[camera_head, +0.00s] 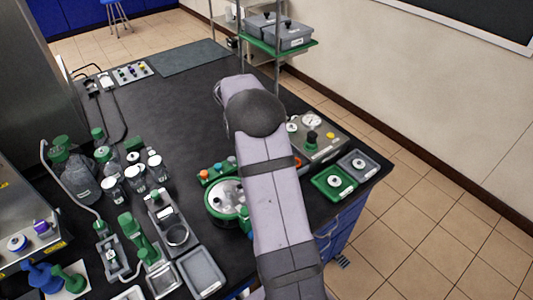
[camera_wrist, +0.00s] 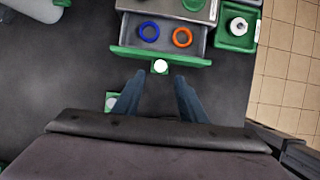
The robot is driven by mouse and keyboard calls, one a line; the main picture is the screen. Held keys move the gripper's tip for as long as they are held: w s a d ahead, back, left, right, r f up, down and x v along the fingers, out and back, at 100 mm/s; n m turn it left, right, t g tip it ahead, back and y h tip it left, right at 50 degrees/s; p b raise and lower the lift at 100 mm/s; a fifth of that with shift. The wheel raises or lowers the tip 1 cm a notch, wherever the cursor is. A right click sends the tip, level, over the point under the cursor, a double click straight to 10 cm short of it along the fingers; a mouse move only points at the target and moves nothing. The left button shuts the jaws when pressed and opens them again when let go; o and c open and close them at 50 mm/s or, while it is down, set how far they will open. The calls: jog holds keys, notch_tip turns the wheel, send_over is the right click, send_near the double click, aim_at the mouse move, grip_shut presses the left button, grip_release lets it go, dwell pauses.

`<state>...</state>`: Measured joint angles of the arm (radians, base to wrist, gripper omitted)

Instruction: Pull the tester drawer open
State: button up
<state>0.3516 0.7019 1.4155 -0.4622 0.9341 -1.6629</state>
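The tester (camera_head: 322,138) is a metal box with a gauge and a dark knob, on the right of the bench in the head view. In the wrist view its drawer (camera_wrist: 203,45) stands out from the body, showing a grey interior with a blue ring (camera_wrist: 149,31) and an orange ring (camera_wrist: 182,37). The drawer has a green front with a white knob (camera_wrist: 160,67) at its middle. My gripper (camera_wrist: 158,78) has its two fingers apart, with nothing visible between them. The knob shows just beyond the fingertips.
Green and grey trays (camera_head: 334,181) with white round parts sit right of the tester, near the bench edge. A small green piece with a white top (camera_wrist: 112,101) is beside the left finger. Bottles and holders (camera_head: 135,170) crowd the bench's left.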

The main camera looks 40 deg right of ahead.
jog(key=shift+p+x, duration=1)
jog(key=shift+x, duration=2.4)
grip_shut()
